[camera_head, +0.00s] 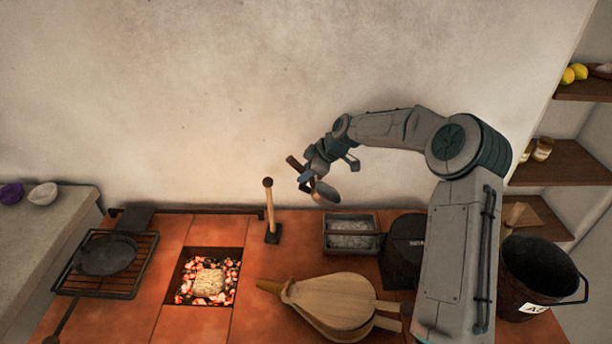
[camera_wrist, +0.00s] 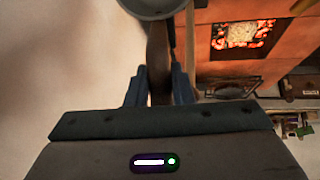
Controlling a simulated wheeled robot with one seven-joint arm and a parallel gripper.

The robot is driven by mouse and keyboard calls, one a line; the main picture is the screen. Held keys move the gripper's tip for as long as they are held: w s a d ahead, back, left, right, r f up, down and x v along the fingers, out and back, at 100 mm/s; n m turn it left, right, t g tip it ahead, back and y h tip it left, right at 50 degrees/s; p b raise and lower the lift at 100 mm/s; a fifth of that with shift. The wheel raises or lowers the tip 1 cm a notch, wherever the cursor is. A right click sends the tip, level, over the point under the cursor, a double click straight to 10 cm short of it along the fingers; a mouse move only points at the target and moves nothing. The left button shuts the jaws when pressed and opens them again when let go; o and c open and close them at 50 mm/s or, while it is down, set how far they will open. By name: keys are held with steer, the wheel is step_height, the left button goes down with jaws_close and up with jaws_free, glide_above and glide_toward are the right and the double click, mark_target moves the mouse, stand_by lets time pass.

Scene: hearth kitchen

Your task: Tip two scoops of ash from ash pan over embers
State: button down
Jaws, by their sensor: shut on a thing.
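My gripper (camera_head: 308,176) is raised above the back of the hearth top and is shut on a scoop with a brown handle (camera_wrist: 158,60). The scoop's grey bowl (camera_head: 325,194) hangs to the lower right of the fingers, tilted; whether it holds ash I cannot tell. The bowl (camera_wrist: 155,8) is cut off at the top of the wrist view. The ash pan (camera_head: 350,247), a grey metal tray with pale grey ash, stands below and right of the scoop. The embers (camera_head: 184,293) glow red and white in a square pit, with a pale, beige patch over their middle.
An upright wooden-handled tool (camera_head: 270,212) stands between pit and ash pan. A grill rack (camera_head: 137,277) with a dark pan is left; a black bucket (camera_head: 540,285) is right.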

mark_target(330, 201)
steer(key=shift+w+f, duration=0.3)
steer(key=shift+f, duration=0.15)
steer(key=shift+s+d+f+b, duration=0.15)
steer(key=shift+f+b, duration=0.5)
steer(key=shift+f, duration=1.3)
steer(key=shift+w+d+f+b, duration=0.15)
steer(key=shift+f+b, duration=0.5)
steer(key=shift+f, duration=1.25)
steer(key=shift+s+d+f+b, duration=0.1)
steer(key=shift+d+f+b, duration=0.35)
steer(key=shift+d, duration=0.8)
steer(key=shift+s+d+f+b, duration=0.15)
steer(key=shift+d+f, duration=0.4)
steer(key=shift+d, duration=0.75)
steer(key=shift+d+f+b, duration=0.4)
steer(key=shift+d+f, duration=0.1)
steer(key=shift+d, duration=0.75)
